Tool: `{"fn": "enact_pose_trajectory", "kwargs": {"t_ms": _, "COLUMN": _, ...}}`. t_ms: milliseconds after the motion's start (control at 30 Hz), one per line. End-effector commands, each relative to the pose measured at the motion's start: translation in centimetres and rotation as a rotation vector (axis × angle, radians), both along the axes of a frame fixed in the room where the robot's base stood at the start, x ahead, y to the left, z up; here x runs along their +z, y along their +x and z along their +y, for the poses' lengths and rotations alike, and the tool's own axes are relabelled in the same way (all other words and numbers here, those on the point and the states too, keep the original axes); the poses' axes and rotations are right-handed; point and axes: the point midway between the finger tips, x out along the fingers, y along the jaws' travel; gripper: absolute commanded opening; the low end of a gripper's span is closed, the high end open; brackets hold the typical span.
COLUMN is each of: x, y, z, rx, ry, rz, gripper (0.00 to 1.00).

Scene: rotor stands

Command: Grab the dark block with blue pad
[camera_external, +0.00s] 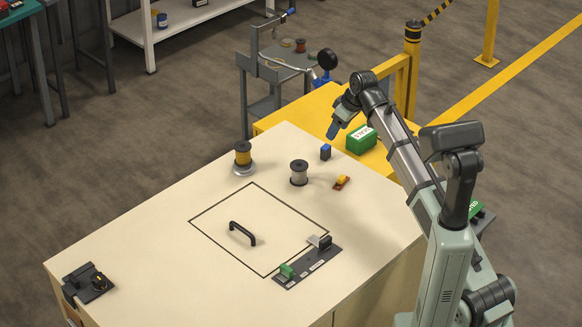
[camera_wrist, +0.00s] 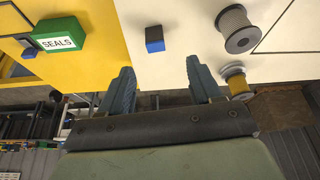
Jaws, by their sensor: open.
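The dark block with a blue pad (camera_external: 325,152) stands on the cream table near its back right edge. It also shows in the wrist view (camera_wrist: 154,39), above and between my fingers, with its blue face toward the camera. My gripper (camera_external: 333,130) is above and just behind the block in the external view, apart from it. In the wrist view my gripper (camera_wrist: 160,75) has its two blue-grey fingers wide apart with nothing between them.
A grey spool (camera_external: 299,173) and a yellow spool (camera_external: 243,154) stand left of the block. A small red-and-yellow part (camera_external: 342,182) lies nearby. A green SEALS box (camera_external: 361,140) sits on the yellow surface to the right. A black handle (camera_external: 242,233) lies inside the outlined square.

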Motion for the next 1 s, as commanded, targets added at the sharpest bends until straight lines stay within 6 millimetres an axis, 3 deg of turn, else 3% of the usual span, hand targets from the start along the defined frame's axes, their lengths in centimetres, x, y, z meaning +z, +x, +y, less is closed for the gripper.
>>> {"fn": "enact_pose_trajectory", "kwargs": {"t_ms": 333, "x": -5.0, "y": 1.3, "z": 1.6, "rx": -0.001, "ry": -0.001, "rz": 0.002, "gripper": 0.64}}
{"fn": "enact_pose_trajectory", "kwargs": {"t_ms": 767, "x": -7.0, "y": 1.9, "z": 2.2, "rx": -0.001, "ry": -0.001, "rz": 0.001, "gripper": 0.64}}
{"fn": "enact_pose_trajectory", "kwargs": {"t_ms": 1000, "x": -9.4, "y": 3.2, "z": 2.9, "rx": -0.002, "ry": -0.001, "rz": 0.002, "gripper": 0.64}}
